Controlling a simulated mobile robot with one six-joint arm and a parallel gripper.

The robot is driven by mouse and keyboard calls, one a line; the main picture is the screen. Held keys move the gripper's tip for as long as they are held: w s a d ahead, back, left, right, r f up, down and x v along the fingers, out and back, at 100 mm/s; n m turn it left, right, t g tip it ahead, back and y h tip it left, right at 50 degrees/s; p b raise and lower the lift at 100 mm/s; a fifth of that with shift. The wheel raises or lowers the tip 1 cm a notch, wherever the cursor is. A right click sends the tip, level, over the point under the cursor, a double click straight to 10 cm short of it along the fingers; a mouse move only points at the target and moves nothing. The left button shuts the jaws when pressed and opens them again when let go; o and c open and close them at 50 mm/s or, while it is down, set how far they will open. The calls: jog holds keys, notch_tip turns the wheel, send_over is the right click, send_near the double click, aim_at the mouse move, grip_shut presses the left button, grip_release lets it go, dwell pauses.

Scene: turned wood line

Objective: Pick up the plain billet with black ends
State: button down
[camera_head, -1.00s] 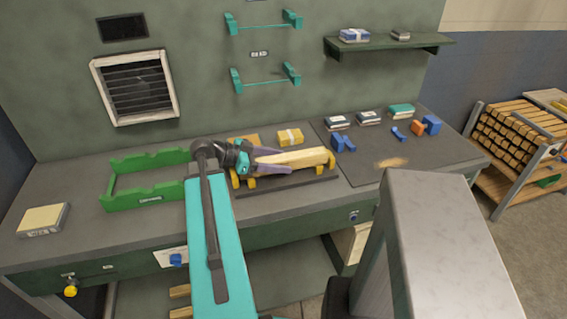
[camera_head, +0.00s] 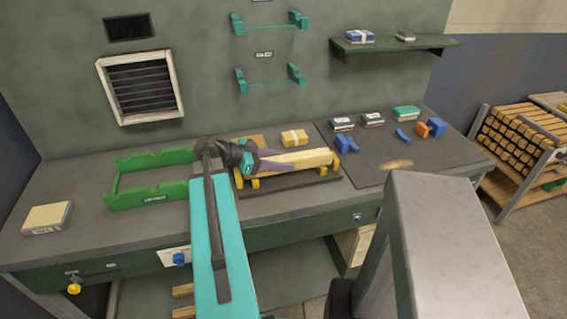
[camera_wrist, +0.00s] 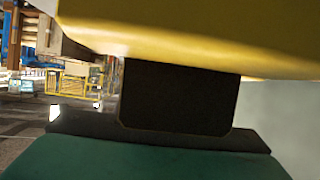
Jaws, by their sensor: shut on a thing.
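A plain, pale wood billet (camera_head: 312,160) lies lengthwise over the yellow rests (camera_head: 255,183) on a dark base at the middle of the bench. Its near end is hidden by my gripper, and I cannot make out black ends. My gripper (camera_head: 280,163), with purple fingers, reaches in from the left and is shut on the billet at its left part. The billet still looks to be at the height of the rests. In the wrist view a large yellow surface fills the top, very close, above a dark block; I cannot tell what it is.
A green cradle (camera_head: 155,192) stands to the left, with a pale box (camera_head: 47,218) further left. A yellow box (camera_head: 294,137) sits behind the billet. Blue clamps (camera_head: 346,144), an orange piece (camera_head: 422,130) and small boxes lie to the right. A rack of billets (camera_head: 515,135) stands far right.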

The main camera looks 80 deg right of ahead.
aim_at(283, 159)
jog(key=shift+r+b, duration=1)
jog(key=shift+r, duration=3.95)
jog(key=shift+s, duration=0.15)
